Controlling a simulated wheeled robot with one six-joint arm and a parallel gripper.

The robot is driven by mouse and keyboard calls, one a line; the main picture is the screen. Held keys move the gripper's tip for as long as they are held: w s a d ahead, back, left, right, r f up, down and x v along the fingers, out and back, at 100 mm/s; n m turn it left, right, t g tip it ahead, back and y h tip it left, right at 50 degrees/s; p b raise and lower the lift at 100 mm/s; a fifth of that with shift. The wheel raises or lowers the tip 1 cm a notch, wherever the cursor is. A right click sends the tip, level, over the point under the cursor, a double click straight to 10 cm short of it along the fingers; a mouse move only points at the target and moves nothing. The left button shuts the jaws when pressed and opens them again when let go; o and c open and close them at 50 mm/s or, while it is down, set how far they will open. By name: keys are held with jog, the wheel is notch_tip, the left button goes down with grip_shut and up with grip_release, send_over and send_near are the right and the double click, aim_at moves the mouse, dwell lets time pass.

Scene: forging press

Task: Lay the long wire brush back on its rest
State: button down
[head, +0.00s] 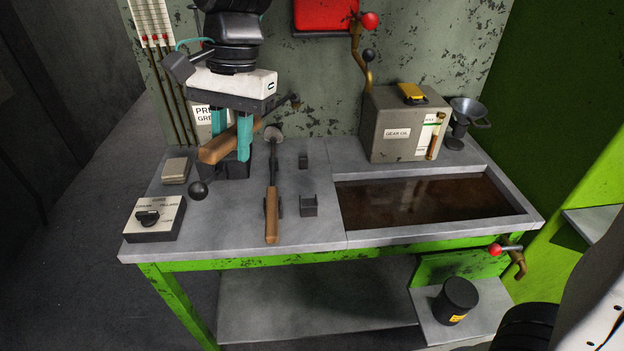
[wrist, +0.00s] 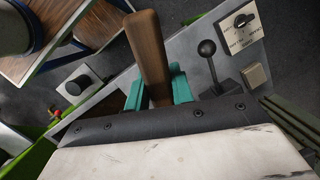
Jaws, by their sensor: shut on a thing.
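My gripper (head: 231,146) is shut on a long wooden-handled tool, which looks like the long wire brush (head: 216,150). The brush is held tilted above the back left of the bench, its handle end low at left and a dark tip rising to the right; bristles cannot be made out. In the wrist view the wooden handle (wrist: 150,50) stands out between the teal fingers (wrist: 157,95). Two small dark notched brackets, a front one (head: 309,206) and a back one (head: 304,160), stand empty on the bench and look like the rest.
A wooden-handled tool with a round metal head (head: 271,212) lies left of the empty brackets. A black ball-topped lever (head: 198,189), a switch box (head: 154,218), a gear oil tank (head: 400,122) and a sunken brown tray (head: 335,215) surround it. Free bench lies around the brackets.

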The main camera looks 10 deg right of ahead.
jog(key=s+d+f+n+t+h, duration=0.15)
jog(key=d+f+n, duration=0.25)
jog(key=d+f, duration=1)
jog(key=w+f, duration=0.2)
jog(key=w+a+f, duration=0.1)
jog(key=w+f, duration=0.1)
jog(key=w+a+f, duration=0.1)
jog(key=f, duration=0.1)
jog(key=shift+w, duration=0.4)
jog(key=shift+f, duration=0.75)
jog(key=shift+s+f, duration=0.1)
jog(key=shift+f, duration=0.45)
jog(key=c, duration=1.1)
grip_release()
jog(key=shift+r, duration=0.1)
